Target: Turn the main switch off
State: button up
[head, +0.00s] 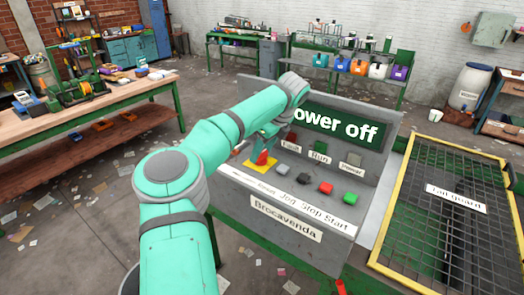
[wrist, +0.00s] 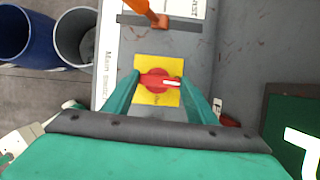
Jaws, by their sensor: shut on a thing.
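The main switch is a red rotary knob (head: 262,158) on a yellow plate, at the left end of the grey control panel (head: 232,172). In the wrist view the knob (wrist: 158,82) sits mid-picture on its yellow plate (wrist: 150,64), with a white mark pointing right. My gripper (head: 259,145) reaches down from above, its two green fingers on either side of the knob, shut on it. The panel's dark green display (head: 345,125) reads "ower off"; its first letter is hidden by my arm.
Grey, black, red and green buttons (head: 350,197) line the panel to the right of the switch. Lamps stand behind them. A yellow-framed mesh guard (head: 455,150) is at right. An orange part (wrist: 146,12) stands beyond the switch in the wrist view. A wooden workbench (head: 95,140) is at left.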

jog(key=shift+w+r+n, duration=0.1)
jog(key=shift+r+n, duration=0.05)
jog(key=shift+n, duration=0.15)
dwell(0.4)
jog(key=o, duration=1.1)
jog(key=shift+c, duration=0.2)
jog(key=v, duration=1)
jog(key=shift+d+r, duration=0.2)
jog(key=shift+r, duration=0.1)
